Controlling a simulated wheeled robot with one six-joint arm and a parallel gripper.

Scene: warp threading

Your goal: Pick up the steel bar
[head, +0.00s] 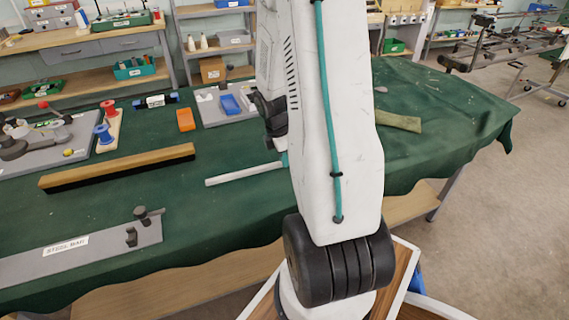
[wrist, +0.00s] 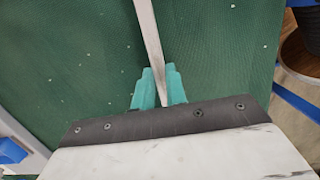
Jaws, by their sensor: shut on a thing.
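The steel bar (head: 243,174) is a thin pale grey bar above or on the green cloth, left of my arm in the head view. Its right end is hidden behind my arm. In the wrist view the bar (wrist: 148,30) runs from between the teal fingers of my gripper (wrist: 158,72) up past the top edge. My gripper is shut on the bar near one end. In the head view only a bit of teal finger shows beside my arm. I cannot tell whether the bar touches the cloth.
A grey plate (head: 40,268) labelled "STEEL BAR", with small dark posts, lies at the front left of the cloth-covered table (head: 200,225). A wooden brush-like bar (head: 118,167) lies behind it. An orange box (head: 185,120) and a grey tray with a blue box (head: 229,104) stand farther back.

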